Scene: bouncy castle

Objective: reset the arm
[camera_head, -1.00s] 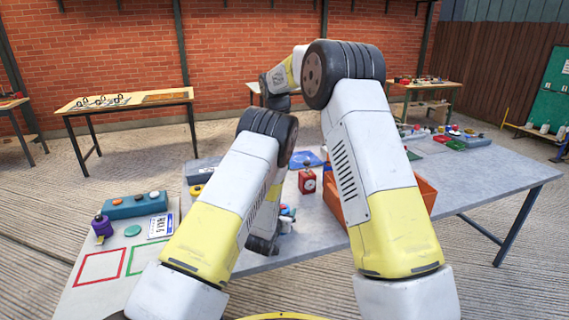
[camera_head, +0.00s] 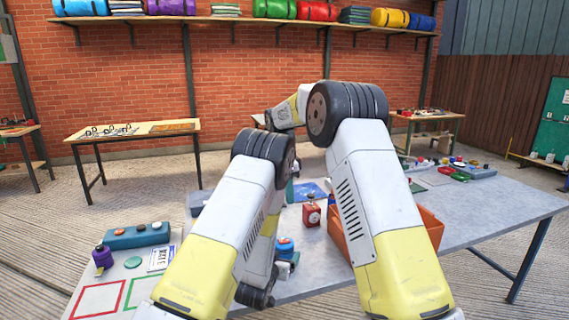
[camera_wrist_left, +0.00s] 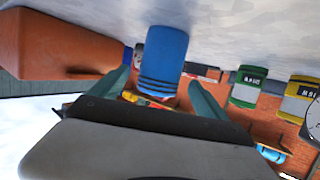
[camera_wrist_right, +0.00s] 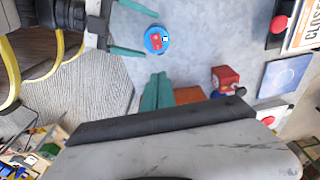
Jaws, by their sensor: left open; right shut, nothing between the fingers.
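In the left wrist view my left gripper (camera_wrist_left: 158,76) has its two teal fingers spread apart. A blue striped cylinder (camera_wrist_left: 163,55) shows between and beyond the fingertips; contact cannot be made out. In the right wrist view my right gripper (camera_wrist_right: 157,92) has its teal fingers together with nothing between them. That view also shows my left gripper (camera_wrist_right: 130,29) open at the upper left, with the round blue top (camera_wrist_right: 157,40) beside its fingers. In the head view both arms reach over the grey table (camera_head: 480,215), and the arms hide most of the grippers. A blue-topped object (camera_head: 285,247) stands by the left arm.
A teal button box (camera_head: 137,236) and purple item (camera_head: 102,258) are at left. Labelled cans (camera_wrist_left: 248,86) show in the left wrist view. The table's right part is fairly clear.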

